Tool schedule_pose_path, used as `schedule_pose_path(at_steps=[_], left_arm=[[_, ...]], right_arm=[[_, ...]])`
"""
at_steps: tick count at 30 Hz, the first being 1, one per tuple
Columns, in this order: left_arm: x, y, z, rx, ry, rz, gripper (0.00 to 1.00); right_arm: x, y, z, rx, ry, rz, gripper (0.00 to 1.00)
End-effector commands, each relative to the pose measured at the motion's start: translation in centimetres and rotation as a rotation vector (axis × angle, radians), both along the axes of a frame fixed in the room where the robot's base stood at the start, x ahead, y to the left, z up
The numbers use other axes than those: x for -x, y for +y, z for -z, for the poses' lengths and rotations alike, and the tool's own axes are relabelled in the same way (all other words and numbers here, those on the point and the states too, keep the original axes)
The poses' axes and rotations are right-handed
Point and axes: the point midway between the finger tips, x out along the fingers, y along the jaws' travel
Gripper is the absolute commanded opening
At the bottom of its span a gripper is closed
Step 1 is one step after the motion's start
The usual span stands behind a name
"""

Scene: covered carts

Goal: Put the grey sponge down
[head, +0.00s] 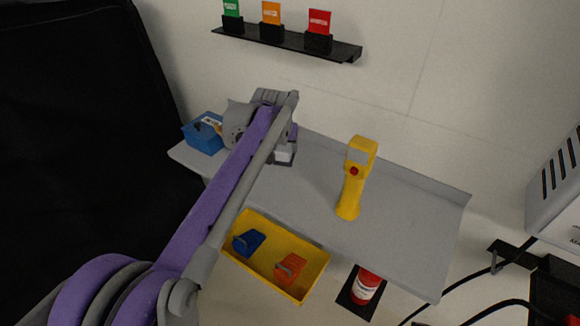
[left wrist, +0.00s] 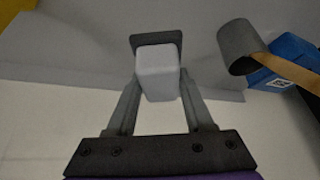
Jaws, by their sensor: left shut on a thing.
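The grey sponge (left wrist: 158,80) is a pale grey block between the two fingers of my left gripper (left wrist: 157,88) in the left wrist view. The fingers are shut on its sides. A darker grey piece (left wrist: 157,39) shows just beyond it; I cannot tell whether it is part of the sponge. In the head view the left gripper (head: 287,147) is over the back left part of the grey shelf top (head: 400,222), with the pale block (head: 283,156) low at its tips. Whether the block touches the surface is unclear. My right gripper is not in view.
A yellow scanner-like tool (head: 353,185) stands right of the gripper. A blue box (head: 203,137) is at the left end, beside a grey cylinder (left wrist: 237,48). A yellow bin (head: 262,277) with blue and orange items hangs in front. The shelf's right part is clear.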

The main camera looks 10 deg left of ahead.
Motion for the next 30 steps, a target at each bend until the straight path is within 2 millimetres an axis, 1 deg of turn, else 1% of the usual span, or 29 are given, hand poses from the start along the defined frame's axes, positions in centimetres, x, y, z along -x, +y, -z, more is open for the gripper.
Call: schedule_pose_path(at_steps=[2,4,9,11,17,24,30], left_arm=[[0.0,0.0,0.3,0.000,0.000,0.000,0.08],[0.0,0.0,1.1,0.000,0.000,0.000,0.08],[0.1,0.0,4.4,0.000,0.000,0.000,0.08],[0.1,0.0,5.3,0.000,0.000,0.000,0.08],[0.0,0.0,6.8,0.000,0.000,0.000,0.08],[0.1,0.0,9.9,0.000,-0.001,0.000,0.08],[0.1,0.0,10.0,0.000,-0.001,0.000,0.08]], right_arm=[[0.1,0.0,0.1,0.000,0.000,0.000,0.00],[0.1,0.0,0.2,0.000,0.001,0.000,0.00],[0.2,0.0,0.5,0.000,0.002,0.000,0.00],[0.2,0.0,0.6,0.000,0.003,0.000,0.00],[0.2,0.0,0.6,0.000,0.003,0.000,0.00],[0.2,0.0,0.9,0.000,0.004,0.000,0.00],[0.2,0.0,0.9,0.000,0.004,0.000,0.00]])
